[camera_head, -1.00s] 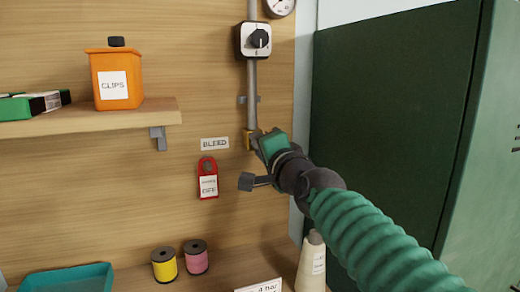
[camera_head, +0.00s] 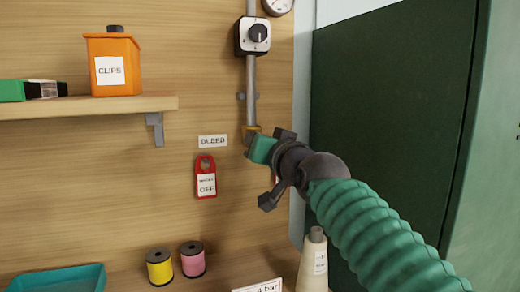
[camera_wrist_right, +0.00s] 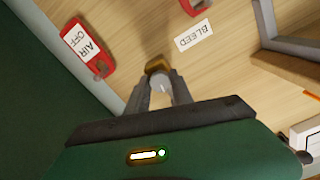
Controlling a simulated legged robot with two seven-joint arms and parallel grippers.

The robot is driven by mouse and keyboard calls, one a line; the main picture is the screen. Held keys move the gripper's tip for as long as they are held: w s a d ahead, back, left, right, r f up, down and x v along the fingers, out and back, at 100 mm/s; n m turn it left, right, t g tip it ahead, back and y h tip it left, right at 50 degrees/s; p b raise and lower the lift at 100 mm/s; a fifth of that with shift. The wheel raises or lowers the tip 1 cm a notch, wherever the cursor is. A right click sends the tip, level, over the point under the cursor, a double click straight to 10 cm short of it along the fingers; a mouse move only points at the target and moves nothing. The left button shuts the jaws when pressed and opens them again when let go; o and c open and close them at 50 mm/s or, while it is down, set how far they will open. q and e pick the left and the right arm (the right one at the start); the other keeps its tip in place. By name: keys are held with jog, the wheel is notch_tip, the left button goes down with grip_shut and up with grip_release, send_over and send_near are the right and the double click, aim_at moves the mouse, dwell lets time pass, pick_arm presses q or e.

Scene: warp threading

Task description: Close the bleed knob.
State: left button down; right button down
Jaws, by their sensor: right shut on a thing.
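The bleed knob sits at the lower end of a grey vertical pipe (camera_head: 251,90) on the wooden wall. A brass-yellow fitting (camera_head: 252,129) shows there, just right of the BLEED label (camera_head: 213,141). My right gripper (camera_head: 252,146) reaches it from the lower right and mostly hides the knob. In the right wrist view the gripper's fingers (camera_wrist_right: 160,95) are closed around a pale piece at the knob, with the brass fitting (camera_wrist_right: 157,66) just beyond the tips. The BLEED label also shows in the wrist view (camera_wrist_right: 194,36). My left gripper is not in view.
A red OFF tag (camera_head: 206,178) hangs below the label. A red AIR OFF tag (camera_wrist_right: 87,47) hangs close to the gripper. A dial box (camera_head: 252,36) and gauge are above. A shelf (camera_head: 90,106) is left; a green cabinet (camera_head: 395,110) is right.

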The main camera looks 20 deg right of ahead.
jog(key=shift+r+n+b, duration=0.15)
jog(key=shift+n+b, duration=0.15)
jog(key=shift+n, duration=0.4)
jog(key=shift+d+r, duration=0.1)
jog(key=c, duration=1.5)
grip_release()
jog(key=o, duration=0.4)
jog(key=shift+w+f, duration=0.25)
jog(key=shift+w, duration=0.05)
jog(key=s+b, duration=0.3)
jog(key=s, duration=0.2)
jog(key=s+b, duration=0.3)
jog(key=s, duration=0.3)
jog(key=s+b, duration=0.3)
jog(key=s, duration=0.3)
jog(key=shift+d, duration=0.25)
jog(key=shift+w, duration=0.1)
